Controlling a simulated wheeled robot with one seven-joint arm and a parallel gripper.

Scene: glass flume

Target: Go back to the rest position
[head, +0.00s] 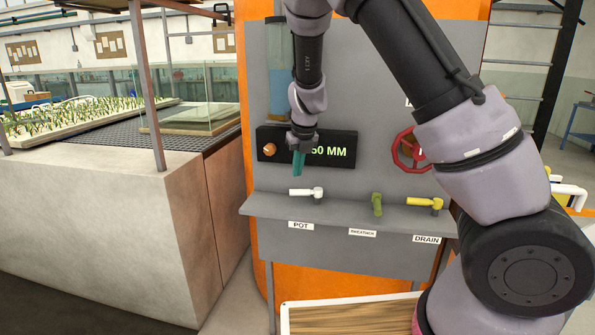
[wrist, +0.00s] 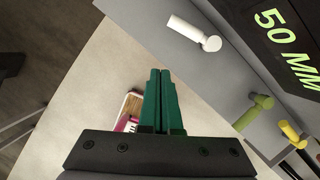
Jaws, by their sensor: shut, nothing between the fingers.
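My gripper (head: 298,165) has green fingers and hangs from my bent arm in front of the grey control panel (head: 350,80). In the head view it covers part of the black display (head: 343,152). In the wrist view its fingers (wrist: 160,75) are shut side by side with nothing between them. The white POT lever (head: 306,192) lies below the gripper, apart from it; it also shows in the wrist view (wrist: 195,32). The display reads 50 MM in the wrist view (wrist: 285,40).
A shelf carries a green BREATHER lever (head: 377,204) and a yellow DRAIN lever (head: 425,203). A red handwheel (head: 408,150) is partly behind my arm. A concrete flume bench (head: 90,220) with plants stands at the left.

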